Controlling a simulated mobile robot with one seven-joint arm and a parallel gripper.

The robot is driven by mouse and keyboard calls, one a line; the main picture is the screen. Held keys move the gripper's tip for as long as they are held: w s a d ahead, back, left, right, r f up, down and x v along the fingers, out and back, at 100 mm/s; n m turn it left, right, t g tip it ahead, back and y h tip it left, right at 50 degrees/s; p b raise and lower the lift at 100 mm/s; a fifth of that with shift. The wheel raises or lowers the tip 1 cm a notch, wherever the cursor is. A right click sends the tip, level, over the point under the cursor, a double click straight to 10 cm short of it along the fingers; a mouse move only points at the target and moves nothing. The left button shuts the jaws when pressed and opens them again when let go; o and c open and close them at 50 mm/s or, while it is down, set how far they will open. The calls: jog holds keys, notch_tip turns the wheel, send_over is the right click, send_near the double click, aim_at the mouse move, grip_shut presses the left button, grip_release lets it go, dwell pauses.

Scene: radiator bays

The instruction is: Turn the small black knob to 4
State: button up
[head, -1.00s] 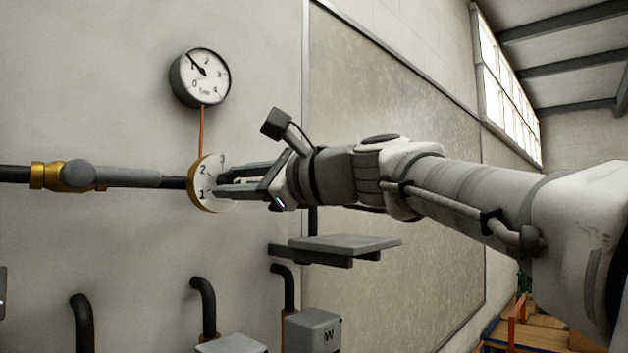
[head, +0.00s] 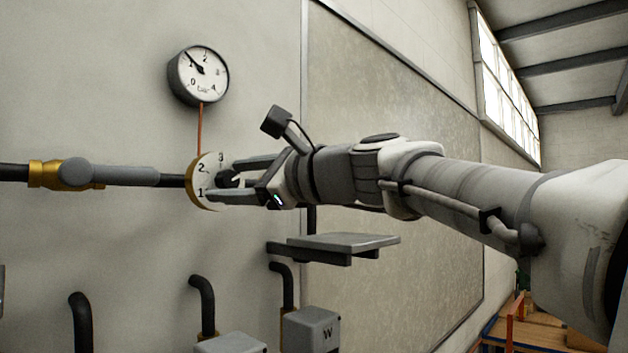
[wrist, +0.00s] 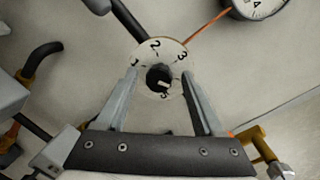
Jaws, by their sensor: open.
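The small black knob (wrist: 159,77) sits at the middle of a round white dial plate (wrist: 152,52) with a brass rim. The dial shows 1, 2 and 3, with what looks like a 5 at the bottom in the wrist view; I cannot see the 4. A pale mark shows on the knob's lower part, but its exact reading is unclear. In the head view the knob (head: 228,178) and dial (head: 203,187) face right. My gripper (head: 222,180) is open in front of the dial, its fingers on either side of the knob with gaps visible in the wrist view (wrist: 159,74).
A pressure gauge (head: 199,76) hangs above the dial on a thin copper tube. A pipe (head: 130,177) with a brass fitting runs left from the dial. A grey shelf (head: 340,246) juts out below my wrist. Grey boxes (head: 312,330) and black bent pipes (head: 204,305) are lower down.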

jog(key=b+v, duration=0.3)
jog(key=v, duration=1.4)
jog(key=shift+s+d+b, duration=0.15)
jog(key=shift+d+b, duration=0.05)
jog(key=shift+b, duration=0.2)
jog(key=shift+f, duration=0.1)
jog(key=s+d+f+n+g+h, duration=0.1)
jog(key=d+f+n+h, duration=0.2)
jog(key=f, duration=1)
jog(key=s+f+n+g+h, duration=0.1)
jog(key=f+n+h, duration=0.3)
jog(key=f, duration=0.8)
jog(key=s+d+f+n+h, duration=0.2)
jog(key=d+f+n, duration=0.1)
jog(key=f, duration=0.3)
jog(key=s+d+f+n+g+h, duration=0.1)
jog(key=s+d+f+n+h, duration=0.2)
jog(key=f, duration=0.4)
jog(key=s+d+f+n+g+h, duration=0.1)
jog(key=s+d+f+n+h, duration=0.1)
jog(key=f, duration=0.5)
jog(key=shift+s+d+f+n+h, duration=0.2)
jog(key=shift+s+d+n+h, duration=0.3)
jog(key=shift+d, duration=0.3)
jog(key=shift+s, duration=0.1)
jog(key=c, duration=0.3)
jog(key=shift+a, duration=0.15)
